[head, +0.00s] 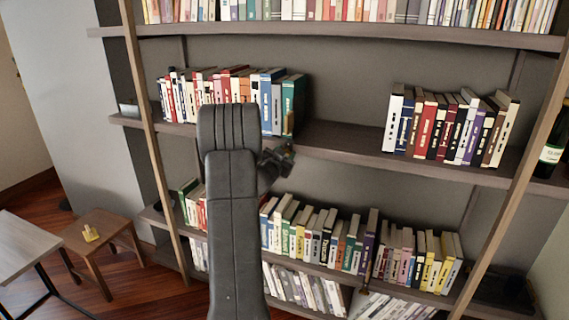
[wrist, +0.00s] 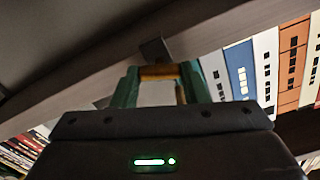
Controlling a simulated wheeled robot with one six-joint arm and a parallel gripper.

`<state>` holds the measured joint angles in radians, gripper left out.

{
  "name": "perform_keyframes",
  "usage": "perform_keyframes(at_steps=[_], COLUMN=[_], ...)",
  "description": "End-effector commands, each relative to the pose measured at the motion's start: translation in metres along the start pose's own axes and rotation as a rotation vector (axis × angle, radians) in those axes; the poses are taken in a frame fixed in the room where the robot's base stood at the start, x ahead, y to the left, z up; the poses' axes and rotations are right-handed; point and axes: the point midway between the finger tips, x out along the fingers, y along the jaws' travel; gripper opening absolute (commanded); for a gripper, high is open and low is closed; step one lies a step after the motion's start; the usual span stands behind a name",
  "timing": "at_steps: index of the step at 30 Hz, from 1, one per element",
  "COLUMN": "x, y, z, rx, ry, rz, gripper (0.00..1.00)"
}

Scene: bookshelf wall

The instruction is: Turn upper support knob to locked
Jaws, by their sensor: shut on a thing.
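The upper support knob (wrist: 159,72) shows in the wrist view as a small brass-coloured bar just below a dark bracket (wrist: 155,50) under a shelf board. My gripper (wrist: 158,79) has one green finger on each side of the bar and is shut on it. In the head view my gripper (head: 284,157) is at the front edge of the middle shelf, right of my black arm. A small brass-coloured piece (head: 289,123) stands just above it, by the end of the book row. The knob's lock marking cannot be made out.
The middle shelf (head: 340,145) has a bare stretch between its left books (head: 240,95) and right books (head: 450,125). A lower shelf full of books (head: 320,240) lies below my gripper. A wooden stool (head: 100,230) with a yellow object stands at the left.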

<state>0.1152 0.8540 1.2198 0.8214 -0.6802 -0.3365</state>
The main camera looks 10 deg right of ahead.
Motion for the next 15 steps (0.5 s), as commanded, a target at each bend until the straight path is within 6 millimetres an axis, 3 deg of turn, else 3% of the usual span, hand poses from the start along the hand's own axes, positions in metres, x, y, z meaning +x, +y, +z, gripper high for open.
perform_keyframes(at_steps=[15], x=[0.0000], y=[0.0034], z=[0.0033], rx=[0.435], ry=[0.001], rz=[0.001], gripper=[0.17])
